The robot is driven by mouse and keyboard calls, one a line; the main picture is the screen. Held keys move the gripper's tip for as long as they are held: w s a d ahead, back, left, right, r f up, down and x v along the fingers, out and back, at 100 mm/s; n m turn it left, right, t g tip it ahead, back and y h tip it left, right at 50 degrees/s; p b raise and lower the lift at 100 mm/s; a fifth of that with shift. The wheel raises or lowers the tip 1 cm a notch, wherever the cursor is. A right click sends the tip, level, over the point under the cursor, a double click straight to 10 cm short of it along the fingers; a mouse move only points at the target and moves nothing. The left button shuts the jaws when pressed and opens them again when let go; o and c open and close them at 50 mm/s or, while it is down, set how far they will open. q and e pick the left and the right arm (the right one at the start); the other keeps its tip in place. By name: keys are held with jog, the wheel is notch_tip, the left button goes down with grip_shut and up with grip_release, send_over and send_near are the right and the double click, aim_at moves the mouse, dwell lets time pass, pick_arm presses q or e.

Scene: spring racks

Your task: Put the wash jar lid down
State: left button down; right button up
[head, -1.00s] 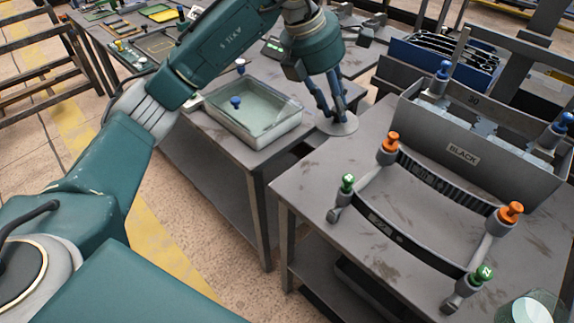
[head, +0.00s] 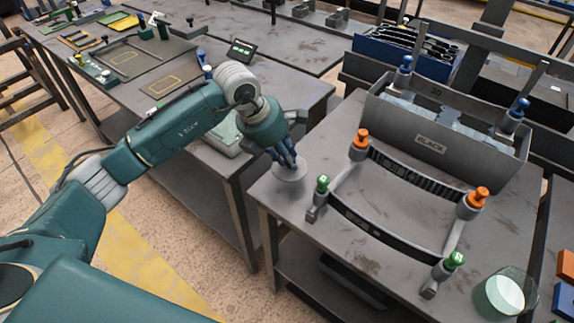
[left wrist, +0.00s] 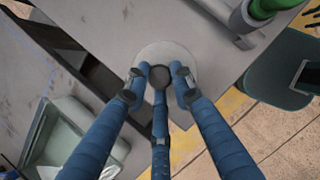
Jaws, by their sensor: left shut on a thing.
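The lid (head: 290,174) is a round, pale grey disc with a dark central knob. My left gripper (head: 287,161) points down and is shut on that knob. In the left wrist view, the three blue fingers of the gripper (left wrist: 160,80) close around the knob, with the lid (left wrist: 180,56) beyond them. The lid is at the left corner of the rack table (head: 345,245), partly over its edge in the wrist view. I cannot tell whether it touches the top. A translucent tub (head: 218,138) stands on the neighbouring table, partly behind my arm. My right gripper is out of view.
A curved rack with green (head: 322,184) and orange knobs (head: 361,140) stands just right of the lid. A grey bin marked BLACK (head: 432,143) is behind it. A clear round vessel (head: 505,293) stands at the lower right. A gap separates the two tables.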

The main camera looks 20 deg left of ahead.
aim_at(287, 168)
pick_arm(q)
notch_tip(287, 168, down, 4)
jog(key=shift+f+p, duration=0.1)
jog(key=shift+p, duration=0.4)
jog(key=shift+f, duration=0.1)
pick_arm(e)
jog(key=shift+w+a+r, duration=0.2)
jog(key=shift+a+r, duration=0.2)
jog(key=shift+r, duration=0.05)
pick_arm(q)
jog(key=shift+f, duration=0.1)
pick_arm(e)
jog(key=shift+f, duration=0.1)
pick_arm(q)
jog(key=c, duration=1.5)
grip_release()
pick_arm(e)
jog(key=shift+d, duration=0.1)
